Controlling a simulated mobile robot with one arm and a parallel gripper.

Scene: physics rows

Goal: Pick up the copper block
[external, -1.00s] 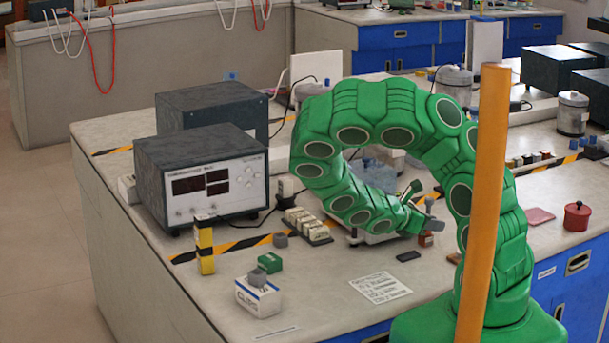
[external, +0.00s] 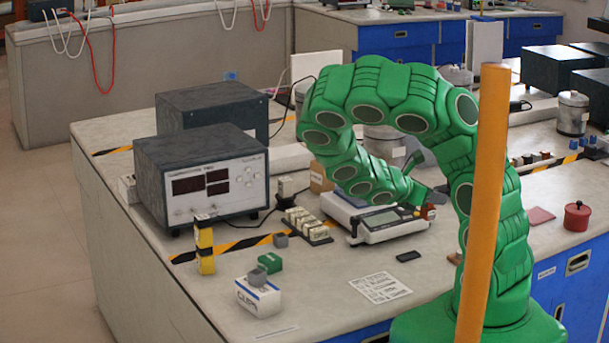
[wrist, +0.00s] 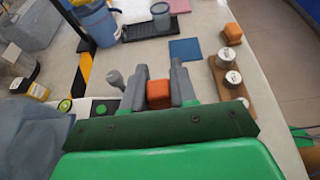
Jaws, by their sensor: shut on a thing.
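The copper block (wrist: 158,94) is orange-brown and sits between the two grey fingers of my gripper (wrist: 158,82) in the wrist view. My gripper is shut on it. In the external view, my green arm curls over the bench and the small reddish-brown block (external: 429,212) shows at my gripper (external: 432,200), raised above the bench beside the scale. Part of the block is hidden by the fingers and the gripper body.
A white balance (external: 385,228) stands under my forearm. A black pad (external: 408,256) and a printed sheet (external: 380,287) lie in front. An orange post (external: 483,200) stands before my arm. A wooden weight holder (wrist: 228,88) and another orange-brown block (wrist: 232,33) show in the wrist view.

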